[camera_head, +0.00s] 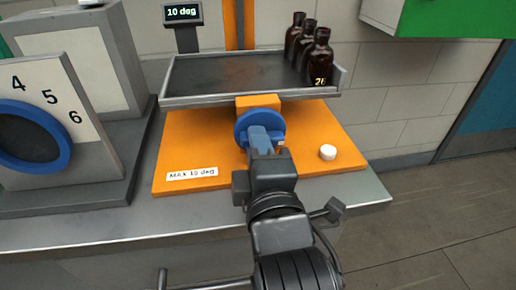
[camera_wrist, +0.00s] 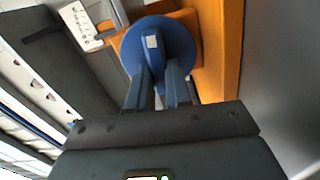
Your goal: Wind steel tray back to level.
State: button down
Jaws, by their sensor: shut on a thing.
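The steel tray (camera_head: 225,73) stands over an orange base (camera_head: 185,140) in the head view, with its right side looking slightly lower. Several amber bottles (camera_head: 319,58) stand upright in a row at its right end; the front one carries a number partly hidden from clear reading. A display (camera_head: 183,12) behind the tray reads "10 deg". A blue round handwheel (camera_head: 244,124) sits on the orange block below the tray's front edge. My gripper (camera_head: 265,140) is shut on the handwheel. The wheel also shows in the wrist view (camera_wrist: 160,45), between and beyond the fingers.
A label (camera_head: 192,174) on the base reads "MAX 10 deg". A white round cap (camera_head: 327,152) lies on the base right of the wheel. A panel with a blue-ringed dial (camera_head: 62,150) stands at left. A green cabinet (camera_head: 440,18) hangs at upper right.

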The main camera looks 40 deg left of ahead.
jog(key=shift+f+n, duration=0.15)
jog(key=shift+n, duration=0.45)
jog(key=c, duration=1)
grip_release()
jog(key=shift+c, duration=0.2)
jog(key=shift+b+v, duration=0.65)
jog(key=shift+v, duration=3.25)
